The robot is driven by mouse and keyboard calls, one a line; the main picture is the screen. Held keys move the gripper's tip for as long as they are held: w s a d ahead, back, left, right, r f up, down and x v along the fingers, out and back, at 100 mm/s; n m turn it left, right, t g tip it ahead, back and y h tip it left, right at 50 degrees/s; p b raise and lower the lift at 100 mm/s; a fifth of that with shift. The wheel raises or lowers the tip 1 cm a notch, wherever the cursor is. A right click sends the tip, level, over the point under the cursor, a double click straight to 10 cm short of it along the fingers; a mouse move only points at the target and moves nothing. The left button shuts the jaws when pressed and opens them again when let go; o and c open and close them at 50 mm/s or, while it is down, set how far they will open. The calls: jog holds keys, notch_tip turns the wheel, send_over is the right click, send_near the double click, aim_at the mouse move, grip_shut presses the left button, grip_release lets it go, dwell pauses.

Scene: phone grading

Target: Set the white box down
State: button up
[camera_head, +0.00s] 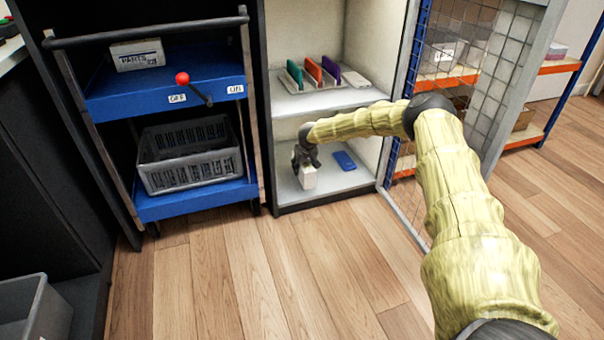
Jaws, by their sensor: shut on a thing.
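The white box (308,178) is small and is inside the white cabinet at its lower level, near the left side. My gripper (306,163) is shut on it from above. My arm reaches in from the right through the cabinet's open front. The box is at or just above the bottom shelf (330,193); I cannot tell whether its underside touches. The gripper's fingers are small and partly hidden by the wrist.
A blue flat item (344,160) lies right of the box. The shelf above (290,102) holds a rack with several coloured upright pieces and a white item (356,79). The mesh door (497,75) stands open at right. A blue cart (190,205) stands left.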

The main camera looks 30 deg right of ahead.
jog(key=w+b, duration=0.1)
jog(key=w+d+b, duration=0.1)
jog(key=shift+w+d+f+b, duration=0.15)
jog(key=shift+w+f+b, duration=0.15)
jog(key=shift+f, duration=0.1)
jog(key=shift+w+d+r+b, duration=0.2)
jog(key=shift+w+d+b, duration=0.2)
jog(key=shift+w+b, duration=0.2)
jog(key=shift+w+d+f+b, duration=0.1)
jog(key=shift+w+f+b, duration=0.1)
jog(key=shift+b, duration=0.25)
notch_tip(320, 180, down, 3)
jog(key=shift+f+b, duration=0.1)
jog(key=shift+b, duration=0.45)
jog(key=o, duration=1.2)
jog(key=shift+o, duration=0.2)
